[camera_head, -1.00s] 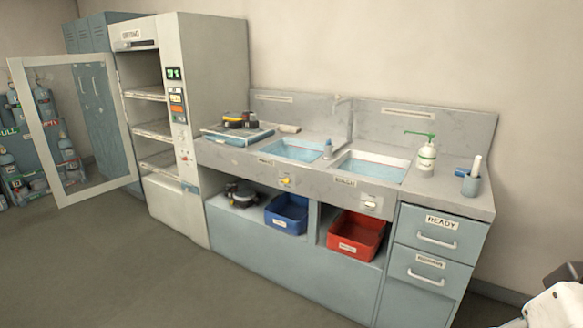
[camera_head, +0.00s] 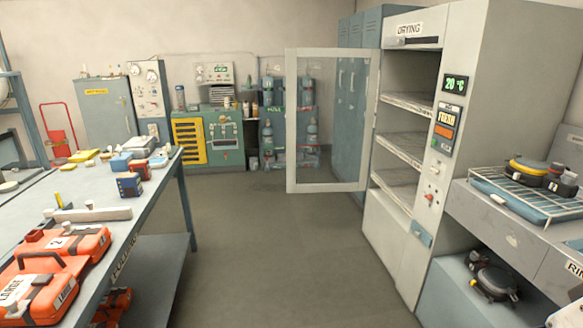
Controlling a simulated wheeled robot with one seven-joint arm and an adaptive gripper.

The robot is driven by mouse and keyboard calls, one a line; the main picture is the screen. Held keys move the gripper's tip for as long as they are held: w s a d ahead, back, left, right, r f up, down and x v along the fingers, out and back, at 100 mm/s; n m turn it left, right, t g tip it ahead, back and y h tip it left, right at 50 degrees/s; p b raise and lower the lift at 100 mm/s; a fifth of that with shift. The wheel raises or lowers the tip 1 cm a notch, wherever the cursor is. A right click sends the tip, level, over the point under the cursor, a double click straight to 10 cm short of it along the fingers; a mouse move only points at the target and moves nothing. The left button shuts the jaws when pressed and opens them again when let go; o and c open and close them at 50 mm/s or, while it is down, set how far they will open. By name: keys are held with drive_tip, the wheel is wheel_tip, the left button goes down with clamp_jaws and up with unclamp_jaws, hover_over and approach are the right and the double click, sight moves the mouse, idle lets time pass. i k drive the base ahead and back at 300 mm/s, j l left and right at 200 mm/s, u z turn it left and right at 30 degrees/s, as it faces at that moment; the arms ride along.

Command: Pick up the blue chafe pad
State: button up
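I cannot make out a blue chafe pad for certain. On the long workbench (camera_head: 150,212) at the left, a dark blue box-like item (camera_head: 129,185) stands near the right edge, and a paler blue block (camera_head: 120,162) sits behind it. Yellow pieces (camera_head: 85,155) lie farther back on the same bench. These are too small to tell which, if any, is the pad. My gripper is not in view; only a pale bit of what may be my arm shows at the bottom right corner.
Orange cases (camera_head: 60,255) lie on the near bench. The drying cabinet (camera_head: 455,170) stands at the right, its glass door (camera_head: 320,125) open into the room. A rack with a yellow-and-black item (camera_head: 528,168) is on the right counter. The floor (camera_head: 270,255) between is clear.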

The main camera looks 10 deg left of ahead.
sight(129, 185)
drive_tip(key=i+j+u, duration=0.15)
drive_tip(key=i+u, duration=0.25)
drive_tip(key=i, duration=0.5)
drive_tip(key=i+l+u, duration=0.15)
drive_tip(key=i+u, duration=0.2)
drive_tip(key=i, duration=0.5)
drive_tip(key=i+u, duration=0.5)
drive_tip(key=i+l+u, duration=0.15)
drive_tip(key=i+u, duration=0.3)
drive_tip(key=i+l+u, duration=0.25)
drive_tip(key=u, duration=0.25)
drive_tip(key=i+l+u, duration=0.25)
drive_tip(key=u, duration=0.15)
drive_tip(key=i+l+u, duration=0.35)
